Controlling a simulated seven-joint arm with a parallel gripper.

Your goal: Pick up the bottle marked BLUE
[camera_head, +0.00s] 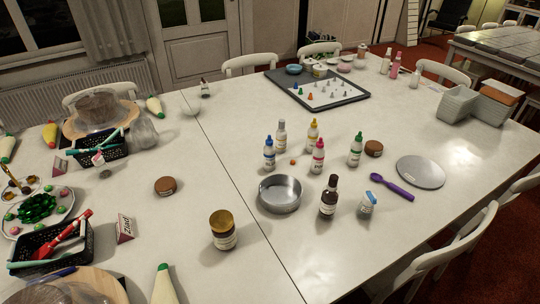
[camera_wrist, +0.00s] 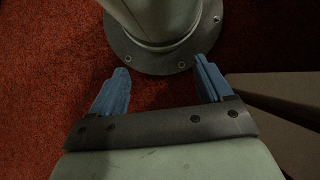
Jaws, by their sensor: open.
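A small white bottle with a blue cap (camera_head: 269,155) stands upright on the white table in the head view, left in a cluster of similar bottles. Its label is too small to read. Around it stand a grey-topped bottle (camera_head: 281,136), a yellow-capped bottle (camera_head: 313,135), a pink-capped bottle (camera_head: 319,158) and a green-capped bottle (camera_head: 356,151). My gripper (camera_wrist: 160,66) shows only in the wrist view. Its two blue fingers are wide apart and empty, above the red carpet, away from the bottles.
A round metal pan (camera_head: 280,194) sits in front of the bottles, with a dark brown bottle (camera_head: 329,200) to its right. A gold-lidded jar (camera_head: 223,230), a purple spoon (camera_head: 393,187) and a grey turntable disc (camera_head: 421,172) are nearby. A dark tray (camera_head: 345,100) lies behind.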

